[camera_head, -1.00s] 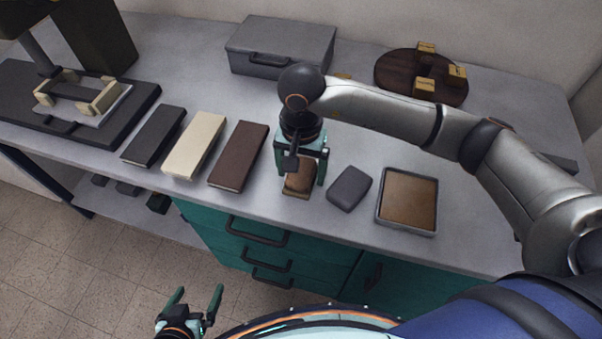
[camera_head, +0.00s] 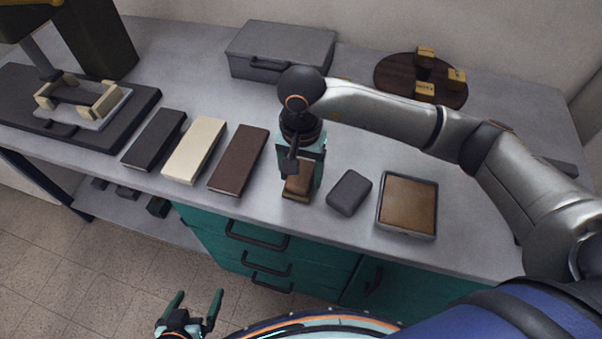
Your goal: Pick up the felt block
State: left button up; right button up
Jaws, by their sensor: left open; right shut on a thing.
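The felt block (camera_head: 297,190), brown on top with a pale tan base layer, is on the grey worktop near its front edge. My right gripper (camera_head: 303,178) points down over it and is shut on its sides; the gripper hides part of the block. I cannot tell any gap between block and worktop. My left gripper (camera_head: 195,302) is open and empty, low in the view over the floor, in front of the bench.
A dark grey rounded block (camera_head: 349,193) and a metal tray with a brown pad (camera_head: 408,205) lie just right. Brown (camera_head: 239,160), cream (camera_head: 194,150) and black (camera_head: 154,139) books lie left. A grey case (camera_head: 280,48) and round wooden board (camera_head: 392,76) stand behind.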

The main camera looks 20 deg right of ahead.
notch_tip(320, 180, up, 2)
jog(key=shift+w+r, duration=0.1)
jog(key=shift+r, duration=0.05)
jog(key=s+r, duration=0.1)
jog(key=s+a+r, duration=0.1)
jog(key=r, duration=0.1)
jog(key=s+a+r, duration=0.1)
jog(key=r, duration=0.1)
jog(key=shift+s+a+r, duration=0.1)
jog(key=shift+s+a, duration=0.1)
jog(key=s+a+r, duration=0.5)
jog(key=s, duration=0.3)
jog(key=shift+s+a+b, duration=0.15)
jog(key=shift+a+b, duration=0.15)
jog(key=o, duration=0.9)
jog(key=shift+c, duration=0.2)
jog(key=c, duration=0.7)
jog(key=shift+o, duration=0.2)
